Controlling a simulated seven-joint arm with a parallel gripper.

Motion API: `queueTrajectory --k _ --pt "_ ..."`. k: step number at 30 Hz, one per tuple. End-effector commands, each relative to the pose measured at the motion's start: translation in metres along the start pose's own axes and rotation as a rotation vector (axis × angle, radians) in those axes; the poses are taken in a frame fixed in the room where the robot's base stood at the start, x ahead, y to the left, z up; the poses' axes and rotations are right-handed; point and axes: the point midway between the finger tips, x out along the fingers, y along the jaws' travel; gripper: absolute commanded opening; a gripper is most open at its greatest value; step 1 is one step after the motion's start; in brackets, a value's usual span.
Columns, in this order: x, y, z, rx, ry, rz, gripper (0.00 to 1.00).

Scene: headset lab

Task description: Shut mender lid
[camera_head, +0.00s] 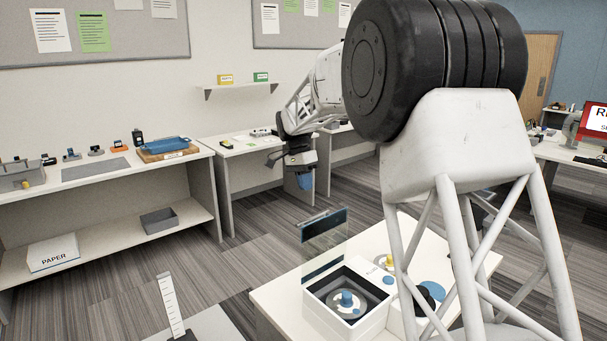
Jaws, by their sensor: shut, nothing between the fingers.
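My gripper (305,184) has blue fingertips and is shut and empty. In the picture it is above the lid and slightly left, with a visible gap between them. My arm covers part of the table to the right of the box.
A yellow knob (390,261) on a round plate and a blue disc (431,291) lie right of the box, partly behind my arm. The white table (272,296) is bare at its left edge. Shelves with a blue tray (160,145) stand at the back left.

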Motion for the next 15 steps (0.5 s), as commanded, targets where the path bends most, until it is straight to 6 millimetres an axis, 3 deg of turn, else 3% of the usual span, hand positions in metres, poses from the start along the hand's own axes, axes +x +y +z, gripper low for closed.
queueTrajectory --k 9,15 --pt "0.049 0.001 0.000 0.000 -0.001 0.002 0.00" --pt "0.060 0.023 0.000 0.002 -0.001 0.000 0.00"
